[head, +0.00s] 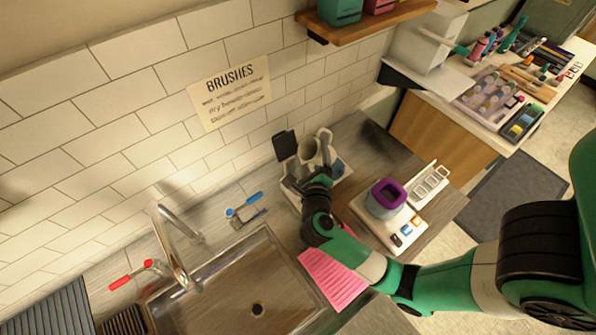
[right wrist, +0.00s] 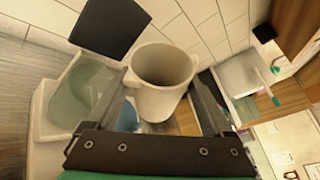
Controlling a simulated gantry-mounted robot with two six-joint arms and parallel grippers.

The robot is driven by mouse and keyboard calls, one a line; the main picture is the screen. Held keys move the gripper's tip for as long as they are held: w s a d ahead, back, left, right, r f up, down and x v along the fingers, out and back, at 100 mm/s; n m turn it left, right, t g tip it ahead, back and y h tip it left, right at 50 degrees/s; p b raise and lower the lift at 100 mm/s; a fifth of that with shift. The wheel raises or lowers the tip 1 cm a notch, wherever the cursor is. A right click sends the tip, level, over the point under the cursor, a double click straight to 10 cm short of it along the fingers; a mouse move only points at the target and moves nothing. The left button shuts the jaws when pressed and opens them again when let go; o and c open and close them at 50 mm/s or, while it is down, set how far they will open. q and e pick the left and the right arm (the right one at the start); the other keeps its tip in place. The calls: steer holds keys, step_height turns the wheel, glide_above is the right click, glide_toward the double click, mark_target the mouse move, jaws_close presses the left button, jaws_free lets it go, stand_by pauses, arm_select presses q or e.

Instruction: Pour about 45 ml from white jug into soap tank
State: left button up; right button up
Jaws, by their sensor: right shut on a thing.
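The white jug (right wrist: 160,85) is between the fingers of my right gripper (head: 316,168), which is shut on it. In the right wrist view its mouth opens upward, and it looks about upright. The jug also shows in the head view (head: 309,148), near the tiled wall. The soap tank (right wrist: 50,112) appears to be the pale open box left of the jug, with a greenish inside and its dark lid (right wrist: 108,28) raised. In the head view the lid (head: 285,145) stands by the wall. I see no stream from the jug. My left gripper is out of view.
A sink (head: 230,285) with a tap (head: 172,250) lies to the left. A pink ribbed mat (head: 333,282) lies below my right forearm. A purple-rimmed pot (head: 387,197) stands on a white tray to the right. A wooden shelf (head: 365,22) overhangs the wall.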

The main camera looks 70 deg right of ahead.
steer(key=f+n+h+b, duration=0.1)
steer(key=b, duration=0.1)
steer(key=shift+w+a+f+n+b, duration=0.1)
steer(key=shift+f+n+b, duration=0.05)
steer(key=shift+n+b, duration=0.2)
steer(key=shift+r+n, duration=0.35)
steer(key=shift+r, duration=0.05)
steer(key=shift+w+a+r+n+h+b, duration=0.1)
steer(key=shift+w+r+n+h+b, duration=0.05)
steer(key=shift+n+h+b, duration=0.3)
steer(key=shift+w+a+r+n+h+b, duration=0.1)
steer(key=shift+r+n+h+b, duration=0.2)
steer(key=shift+n, duration=0.45)
steer(key=shift+a+n, duration=0.1)
steer(key=shift+n, duration=0.2)
steer(key=shift+w, duration=0.1)
steer(key=shift+s+d+r+n+p, duration=0.1)
steer(key=shift+s+d+n+p, duration=0.1)
steer(key=shift+s+n+p, duration=0.15)
steer(key=shift+w+a+r+n+t+h+p, duration=0.1)
steer(key=shift+w+r+n+t+h+p, duration=0.05)
steer(key=shift+n+t+h+p, duration=0.4)
stand_by(0.9)
